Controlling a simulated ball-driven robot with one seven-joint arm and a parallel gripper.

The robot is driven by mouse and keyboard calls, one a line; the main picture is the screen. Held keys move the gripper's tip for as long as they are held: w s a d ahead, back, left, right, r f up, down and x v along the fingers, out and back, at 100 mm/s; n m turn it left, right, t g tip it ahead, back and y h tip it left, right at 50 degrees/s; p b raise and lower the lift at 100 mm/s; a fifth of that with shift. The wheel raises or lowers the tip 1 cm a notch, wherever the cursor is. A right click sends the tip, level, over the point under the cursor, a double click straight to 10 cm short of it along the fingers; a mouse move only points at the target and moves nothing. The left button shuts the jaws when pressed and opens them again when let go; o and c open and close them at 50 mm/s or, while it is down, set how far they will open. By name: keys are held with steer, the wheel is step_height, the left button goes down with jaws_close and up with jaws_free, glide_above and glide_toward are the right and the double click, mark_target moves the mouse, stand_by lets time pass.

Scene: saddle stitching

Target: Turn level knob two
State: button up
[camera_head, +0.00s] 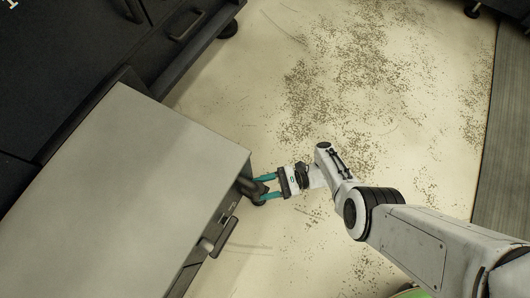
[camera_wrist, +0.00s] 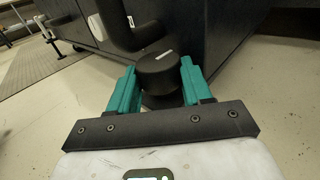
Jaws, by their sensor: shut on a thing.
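A round black knob (camera_wrist: 158,73) with a short white mark on its face sits on the dark front of a cabinet in the wrist view. My gripper (camera_wrist: 157,80) has its two teal fingers on either side of this knob, shut on it. In the head view my gripper (camera_head: 264,188) reaches the cabinet's front at its upper right corner, where the knob is mostly hidden by the fingers. I see no number that tells which knob it is.
The cabinet (camera_head: 120,190) has a flat grey top and a dark handle (camera_head: 224,237) on its front. Darker cabinets (camera_head: 70,70) stand at the upper left. The pale floor (camera_head: 330,60) with dark specks is open.

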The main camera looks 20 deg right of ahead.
steer(key=shift+w+d+r+n+g, duration=0.1)
steer(key=shift+d+r+n+g, duration=0.2)
steer(key=shift+d+n, duration=0.1)
stand_by(0.3)
steer(key=o, duration=0.7)
steer(key=shift+d, duration=0.1)
steer(key=o, duration=0.3)
steer(key=shift+f, duration=0.1)
steer(key=shift+o, duration=0.2)
